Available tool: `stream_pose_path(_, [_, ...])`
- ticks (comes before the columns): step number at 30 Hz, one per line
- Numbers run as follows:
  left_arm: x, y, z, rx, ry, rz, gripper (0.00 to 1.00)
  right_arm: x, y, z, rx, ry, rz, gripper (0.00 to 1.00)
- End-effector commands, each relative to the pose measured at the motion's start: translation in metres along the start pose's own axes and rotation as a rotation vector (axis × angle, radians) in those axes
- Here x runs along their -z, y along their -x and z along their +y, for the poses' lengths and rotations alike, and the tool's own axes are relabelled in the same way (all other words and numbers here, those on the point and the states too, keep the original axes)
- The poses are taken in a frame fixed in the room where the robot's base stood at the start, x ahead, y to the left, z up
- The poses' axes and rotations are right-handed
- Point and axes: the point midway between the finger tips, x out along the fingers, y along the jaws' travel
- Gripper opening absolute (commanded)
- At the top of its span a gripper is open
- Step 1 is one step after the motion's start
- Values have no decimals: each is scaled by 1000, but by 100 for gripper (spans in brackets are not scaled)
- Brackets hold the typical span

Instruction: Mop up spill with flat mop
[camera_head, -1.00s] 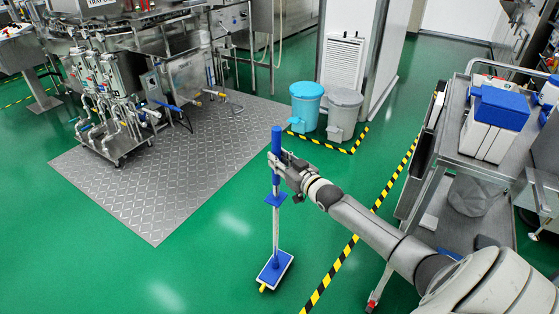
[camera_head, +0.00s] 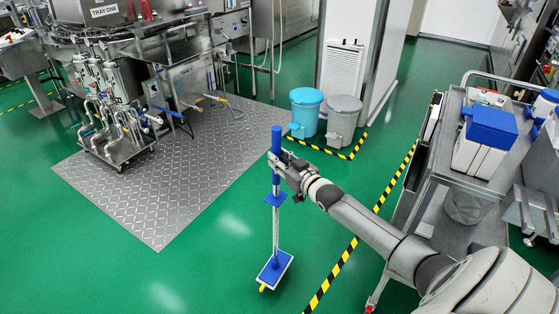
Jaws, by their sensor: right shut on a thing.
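The flat mop stands upright, with a blue-topped handle (camera_head: 276,205) and a flat blue and white head (camera_head: 274,270) low at the green floor. A small yellow part shows at the head's near edge. My right gripper (camera_head: 277,162) is shut on the upper blue part of the handle. I cannot tell whether the head touches the floor. I cannot make out a spill for sure; the pale patches on the floor look like light reflections. My left gripper is not in view.
A metal cart (camera_head: 450,150) with blue-lidded boxes (camera_head: 486,140) stands at right. A blue bin (camera_head: 305,112) and a grey bin (camera_head: 342,120) stand behind the mop. A metal floor plate (camera_head: 160,190) and washer machinery (camera_head: 185,85) are at left. Open green floor lies front left.

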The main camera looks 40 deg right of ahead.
Motion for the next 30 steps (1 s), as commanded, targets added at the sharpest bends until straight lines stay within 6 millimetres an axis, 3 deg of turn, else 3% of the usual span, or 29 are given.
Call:
stream_pose_path(1, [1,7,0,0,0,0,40,11,0,0,0,1,7,1])
stream_pose_path(3, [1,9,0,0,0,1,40,13,0,0,0,1,7,1])
stream_pose_path(30, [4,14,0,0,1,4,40,12,10,9,1,1,7,1])
